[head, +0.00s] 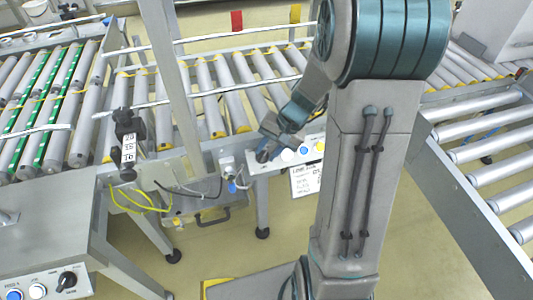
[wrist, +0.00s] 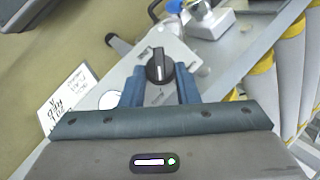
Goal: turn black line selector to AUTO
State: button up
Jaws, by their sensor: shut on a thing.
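The black line selector (wrist: 158,66) is a round knob with a light pointer line on a pale panel (wrist: 180,52), in the wrist view. Its pointer line runs roughly up and down in that view. The panel lettering is too small to read. My gripper (wrist: 159,84) has its two blue fingers on either side of the knob and is shut on it. In the head view, my gripper (head: 267,150) is at the left end of the button panel (head: 277,164), and the selector is mostly hidden there.
A paper sign (head: 306,178) hangs below. Another panel (head: 45,286) with a black knob is at lower left. Roller conveyors (head: 225,90) stand behind.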

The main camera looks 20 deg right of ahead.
jog(key=shift+m+y+b, duration=0.3)
jog(key=shift+m+b, duration=0.05)
jog(key=shift+m, duration=0.05)
jog(key=o, duration=0.6)
jog(key=p+v, duration=0.4)
jog(key=v, duration=0.9)
jog(key=shift+s+d+r, duration=0.2)
jog(key=shift+s+r, duration=0.1)
jog(key=shift+s, duration=0.05)
